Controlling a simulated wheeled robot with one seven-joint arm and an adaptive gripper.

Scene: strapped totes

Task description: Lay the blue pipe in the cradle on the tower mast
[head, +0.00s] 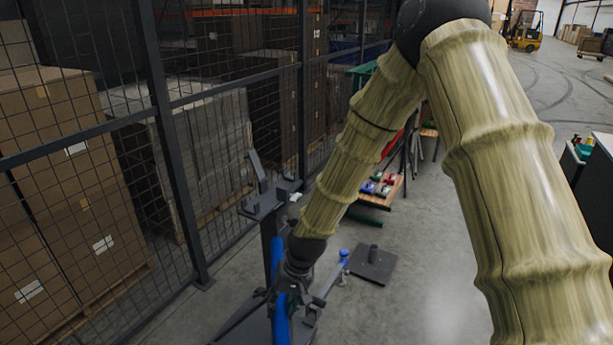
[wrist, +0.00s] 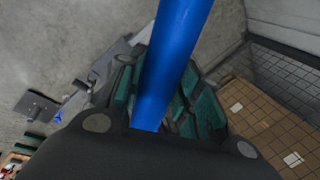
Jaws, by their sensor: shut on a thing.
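The blue pipe (head: 281,318) hangs steeply, close to upright, at the lower middle of the head view. My gripper (head: 287,291) is shut on it, and the fingers partly cover it. In the wrist view the pipe (wrist: 173,62) runs up out of frame between green finger pads. The dark tower mast (head: 268,238) stands just behind and left of the gripper. Its cradle (head: 262,204), a dark grey piece with raised uprights, sits at the top, above the gripper, with no pipe in it. The pipe's upper end overlaps the mast in the head view; I cannot tell if they touch.
A wire mesh fence (head: 180,165) runs along the left, with stacked cartons (head: 65,190) behind it. A dark plate with a short post (head: 373,263) lies on the floor to the right. A wooden shelf of small coloured items (head: 382,190) stands beyond. Floor at right is open.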

